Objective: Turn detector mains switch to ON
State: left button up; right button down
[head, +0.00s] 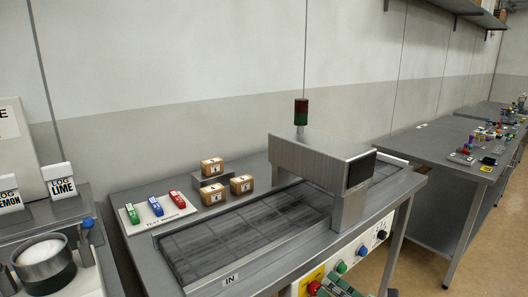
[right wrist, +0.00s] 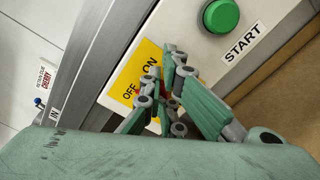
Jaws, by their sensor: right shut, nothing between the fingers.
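The detector mains switch sits on a yellow plate (right wrist: 140,66) marked OFF and ON on the white front panel; the plate also shows at the bottom of the head view (head: 312,276). Only bits of red show around my fingers, and the switch's position cannot be told. My right gripper (right wrist: 164,70) is shut and empty, its fingertips over the plate near the ON and OFF words. Whether they touch the switch is unclear. In the head view the right gripper (head: 336,285) is at the bottom edge, in front of the panel. My left gripper is out of view.
A green START button (right wrist: 221,15) is beside the plate. Blue (head: 362,251) and black (head: 381,235) controls lie further along the panel. Above are the conveyor (head: 240,240) and the metal detector hood (head: 320,155). Test pieces and small boxes stand behind the belt.

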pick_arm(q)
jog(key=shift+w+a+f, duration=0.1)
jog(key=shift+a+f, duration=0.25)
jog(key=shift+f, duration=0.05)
pick_arm(e)
jog(key=shift+s+f, duration=0.1)
jog(key=shift+f, duration=0.65)
pick_arm(q)
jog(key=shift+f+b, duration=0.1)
jog(key=shift+b, duration=0.25)
pick_arm(e)
jog(key=shift+d, duration=0.55)
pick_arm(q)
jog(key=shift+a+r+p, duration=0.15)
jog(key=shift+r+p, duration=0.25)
pick_arm(e)
jog(key=shift+r+v, duration=0.15)
jog(key=shift+v, duration=1.25)
jog(key=shift+r+v, duration=0.15)
jog(key=shift+v, duration=1.25)
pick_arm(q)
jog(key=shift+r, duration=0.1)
pick_arm(e)
jog(key=shift+d+r, duration=0.1)
